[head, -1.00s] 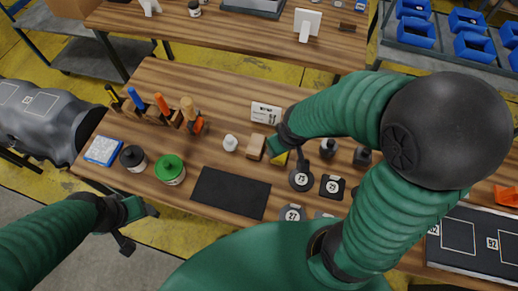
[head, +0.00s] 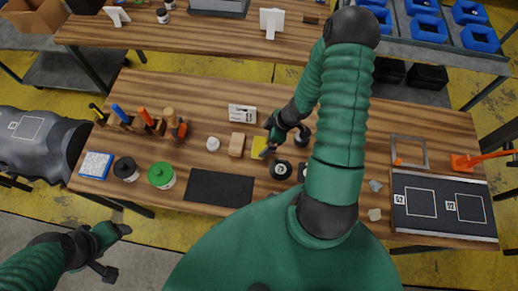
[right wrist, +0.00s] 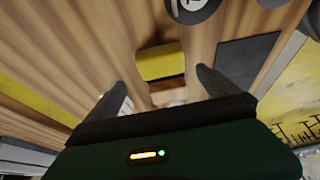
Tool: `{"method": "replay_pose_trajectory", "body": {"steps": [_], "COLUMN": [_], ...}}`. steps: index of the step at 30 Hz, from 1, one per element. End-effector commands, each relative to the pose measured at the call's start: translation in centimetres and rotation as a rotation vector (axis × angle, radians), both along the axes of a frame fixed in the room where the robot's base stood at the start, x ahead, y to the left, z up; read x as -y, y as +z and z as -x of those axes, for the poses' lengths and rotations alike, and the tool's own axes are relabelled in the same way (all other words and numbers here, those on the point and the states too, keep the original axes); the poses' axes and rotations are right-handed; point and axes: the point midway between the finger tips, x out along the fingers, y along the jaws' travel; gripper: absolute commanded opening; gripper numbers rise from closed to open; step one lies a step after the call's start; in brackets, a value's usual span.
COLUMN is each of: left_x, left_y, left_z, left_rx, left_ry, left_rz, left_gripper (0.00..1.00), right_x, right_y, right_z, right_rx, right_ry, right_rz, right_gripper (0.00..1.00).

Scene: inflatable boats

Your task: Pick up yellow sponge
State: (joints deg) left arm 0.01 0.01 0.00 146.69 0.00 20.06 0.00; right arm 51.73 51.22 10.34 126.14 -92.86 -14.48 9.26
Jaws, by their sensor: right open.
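The yellow sponge (head: 258,147) lies on the wooden workbench (head: 330,115), just right of a wooden block. My right gripper (head: 270,143) is at the sponge's right side and hides part of it in the head view. In the right wrist view the sponge (right wrist: 161,61) lies ahead of the right gripper (right wrist: 162,86), roughly centred between its spread fingers. The fingers are open and empty. My left gripper (head: 116,252) is open and empty off the bench's front edge, at the lower left.
A black mat (head: 219,188), a green-lidded jar (head: 161,175) and tools in holders (head: 145,120) are further left.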

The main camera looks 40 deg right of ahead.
Motion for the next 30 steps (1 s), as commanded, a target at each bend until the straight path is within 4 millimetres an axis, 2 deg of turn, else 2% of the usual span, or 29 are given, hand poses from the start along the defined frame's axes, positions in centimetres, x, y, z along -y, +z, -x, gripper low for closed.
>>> {"method": "replay_pose_trajectory", "body": {"steps": [1, 5, 10, 12, 21, 30], "left_x": [0.0, 0.0, 0.0, 0.0, 0.0, 0.0], "left_y": [-1.1, -1.6, -4.4, -4.9, -4.9, -4.9], "left_z": [0.0, 0.0, 0.0, 0.0, 0.0, 0.0], "left_rx": [0.000, 0.000, 0.001, 0.000, 0.001, 0.001], "left_ry": [0.000, 0.000, 0.000, 0.000, 0.000, 0.000], "left_rz": [0.000, 0.000, 0.000, 0.000, 0.000, 0.000], "left_gripper": [0.72, 0.72, 0.72, 0.72, 0.72, 0.72], "right_x": [-0.2, -0.5, -1.3, -1.6, -1.8, -1.8], "right_y": [-1.4, -2.3, -5.6, -6.4, -6.6, -6.6], "right_z": [-0.2, -0.6, -1.2, -1.6, -1.8, -1.8], "right_rx": [0.000, 0.001, 0.000, -0.001, -0.001, -0.001], "right_ry": [0.000, 0.000, 0.000, 0.001, 0.000, 0.001], "right_rz": [0.000, 0.001, 0.000, 0.002, 0.002, 0.002], "right_gripper": [1.00, 1.00, 1.00, 1.00, 1.00, 0.61]}}
